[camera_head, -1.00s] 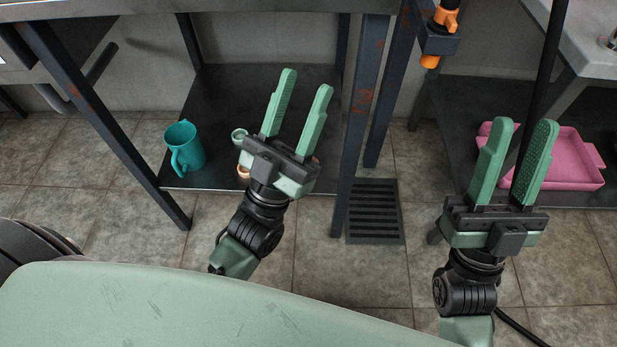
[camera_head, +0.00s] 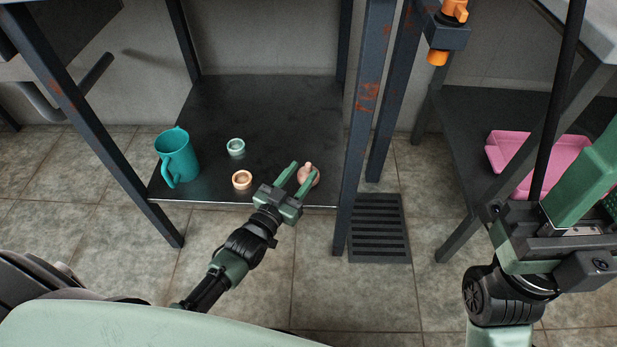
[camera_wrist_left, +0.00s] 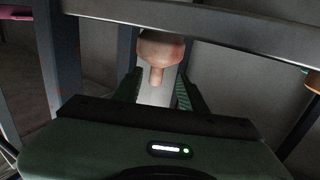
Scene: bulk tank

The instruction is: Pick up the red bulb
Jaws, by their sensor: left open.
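The red bulb (camera_head: 307,177), dull pinkish-red with a short narrow neck, is near the front right edge of the dark lower shelf (camera_head: 270,110). My left gripper (camera_head: 304,171) is open, and its fingers reach over the shelf's front edge at the bulb. In the left wrist view the bulb (camera_wrist_left: 160,50) shows ahead between the two open fingers, its neck pointing toward the palm. Whether either finger touches it I cannot tell. My right gripper (camera_head: 598,190) is at the right edge of the head view, fingers apart and partly cut off, with nothing seen in it.
A teal jug (camera_head: 177,158) stands at the shelf's left front. A rusty post (camera_head: 367,100) rises close to the right. A pink tray (camera_head: 535,155) is on the right shelf.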

